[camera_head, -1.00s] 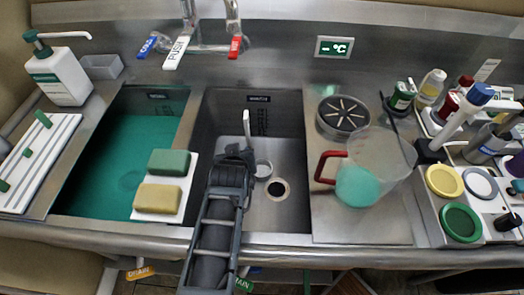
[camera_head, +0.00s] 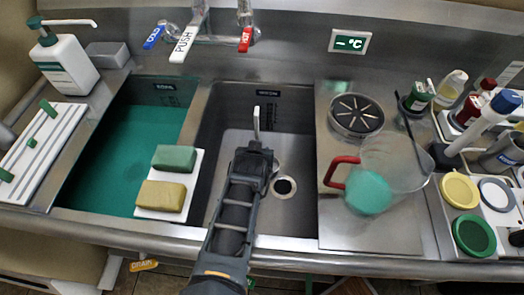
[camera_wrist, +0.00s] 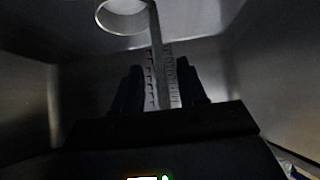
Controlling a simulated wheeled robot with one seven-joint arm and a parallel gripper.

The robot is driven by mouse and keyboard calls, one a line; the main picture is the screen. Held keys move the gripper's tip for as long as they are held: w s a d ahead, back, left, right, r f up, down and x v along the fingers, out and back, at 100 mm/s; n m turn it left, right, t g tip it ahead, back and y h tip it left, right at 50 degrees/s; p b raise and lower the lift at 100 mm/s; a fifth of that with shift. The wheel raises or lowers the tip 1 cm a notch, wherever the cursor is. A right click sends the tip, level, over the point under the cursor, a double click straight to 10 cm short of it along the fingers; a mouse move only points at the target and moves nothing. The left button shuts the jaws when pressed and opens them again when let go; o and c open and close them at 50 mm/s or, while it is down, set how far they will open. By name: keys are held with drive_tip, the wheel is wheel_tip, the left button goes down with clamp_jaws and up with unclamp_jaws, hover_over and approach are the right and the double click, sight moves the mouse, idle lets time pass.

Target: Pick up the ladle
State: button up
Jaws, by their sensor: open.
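The ladle stands in the right sink basin. In the head view its pale hooked handle (camera_head: 257,122) rises just beyond my gripper (camera_head: 254,152). In the wrist view the ladle's round bowl (camera_wrist: 122,14) is at the top, left of centre. Its long handle (camera_wrist: 156,45) runs down between the two dark fingers of my gripper (camera_wrist: 159,78). The fingers are open, one on each side of the handle. The wrist picture is dark, so I cannot tell whether either finger touches it.
Steel walls of the right basin (camera_head: 215,125) surround my gripper closely. The left basin (camera_head: 125,140) holds green liquid, with two sponges (camera_head: 172,160) on a white board at its edge. A clear jug (camera_head: 400,165) with a red handle and a round strainer (camera_head: 356,115) stand on the right counter.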

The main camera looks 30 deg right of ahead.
drive_tip(key=shift+x, duration=0.8)
drive_tip(key=shift+a, duration=0.1)
clamp_jaws()
